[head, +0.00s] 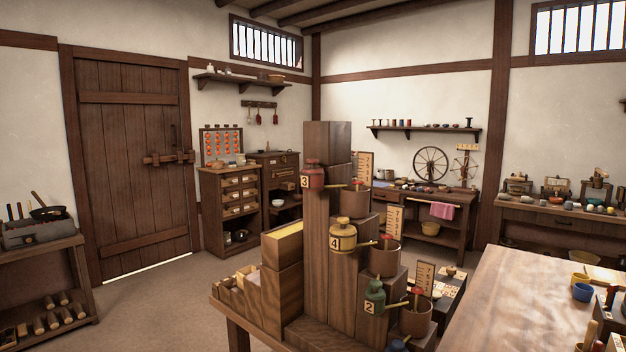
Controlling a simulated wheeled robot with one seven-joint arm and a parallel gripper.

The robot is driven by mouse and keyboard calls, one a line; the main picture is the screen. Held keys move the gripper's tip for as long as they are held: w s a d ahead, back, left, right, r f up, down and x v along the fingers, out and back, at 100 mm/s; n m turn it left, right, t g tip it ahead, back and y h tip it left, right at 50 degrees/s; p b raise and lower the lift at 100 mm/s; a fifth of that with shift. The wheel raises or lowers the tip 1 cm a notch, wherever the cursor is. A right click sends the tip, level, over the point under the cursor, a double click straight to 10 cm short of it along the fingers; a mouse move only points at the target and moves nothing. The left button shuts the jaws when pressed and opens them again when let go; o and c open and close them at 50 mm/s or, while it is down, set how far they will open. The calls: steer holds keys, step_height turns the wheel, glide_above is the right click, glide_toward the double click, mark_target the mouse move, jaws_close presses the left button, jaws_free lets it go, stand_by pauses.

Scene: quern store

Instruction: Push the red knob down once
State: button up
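A stepped wooden stand (342,270) fills the middle of the head view. On it hang a red canister (313,177) marked 3, a yellow one (342,238) marked 4 and a green one (374,297) marked 2, each with a small top and a spout. Beside the spouts stand brown wooden cups (384,261) on steps. Small red pieces show at the cups, an upper one (357,184), a middle one (387,238) and a lower one (415,293). I cannot tell which red part is the knob. My gripper is not in view.
A tool bench (40,250) stands at the left by a closed door (135,170). Open floor (160,300) lies between the bench and the stand.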

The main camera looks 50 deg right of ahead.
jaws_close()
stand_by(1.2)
